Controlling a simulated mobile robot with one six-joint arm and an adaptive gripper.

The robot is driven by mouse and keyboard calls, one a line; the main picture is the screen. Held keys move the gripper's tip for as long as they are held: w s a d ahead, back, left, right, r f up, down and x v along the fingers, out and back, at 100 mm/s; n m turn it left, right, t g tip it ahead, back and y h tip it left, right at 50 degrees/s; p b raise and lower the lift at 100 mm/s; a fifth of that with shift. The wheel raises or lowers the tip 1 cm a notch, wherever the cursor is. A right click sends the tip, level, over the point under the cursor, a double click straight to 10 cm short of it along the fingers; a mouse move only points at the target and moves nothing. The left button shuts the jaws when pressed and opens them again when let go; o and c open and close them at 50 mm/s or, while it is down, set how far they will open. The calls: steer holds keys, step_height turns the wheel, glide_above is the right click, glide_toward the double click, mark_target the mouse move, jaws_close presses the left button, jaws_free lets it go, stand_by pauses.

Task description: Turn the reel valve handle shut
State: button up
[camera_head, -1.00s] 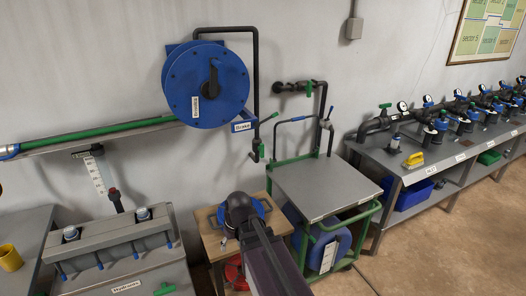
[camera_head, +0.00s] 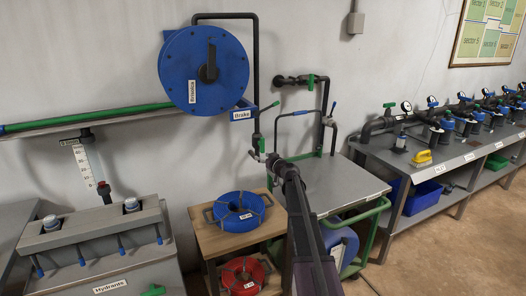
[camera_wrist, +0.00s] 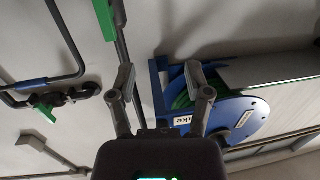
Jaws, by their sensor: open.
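The reel valve sits at the lower end of the dark pipe that drops from the blue hose reel (camera_head: 205,70). Its green handle (camera_head: 262,144) shows just above and left of my gripper (camera_head: 270,159), which partly covers the valve. In the wrist view the picture is turned over, and a green handle (camera_wrist: 103,18) lies beside the pipe (camera_wrist: 121,45) near the top. My gripper (camera_wrist: 163,80) is open and empty there; its left finger overlaps the pipe. I cannot tell whether it touches the pipe.
The reel's brake lever and label (camera_head: 242,114) are above the valve. A wall valve with a green handle (camera_head: 311,80) stands to the right over a metal-topped trolley (camera_head: 340,186). A small wooden stand (camera_head: 205,236) with blue and red hose coils is below.

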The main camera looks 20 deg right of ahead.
mark_target(263, 142)
steer(key=w+d+m+t+h, duration=0.1)
steer(key=d+h, duration=0.1)
steer(key=d, duration=0.4)
steer(key=shift+w+d+b, duration=0.35)
steer(key=shift+b, duration=0.1)
steer(key=shift+w+f, duration=0.1)
steer(key=shift+w, duration=0.05)
steer(key=w, duration=1.3)
steer(key=shift+w+a, duration=0.3)
steer(key=shift+c, duration=0.2)
jaws_close()
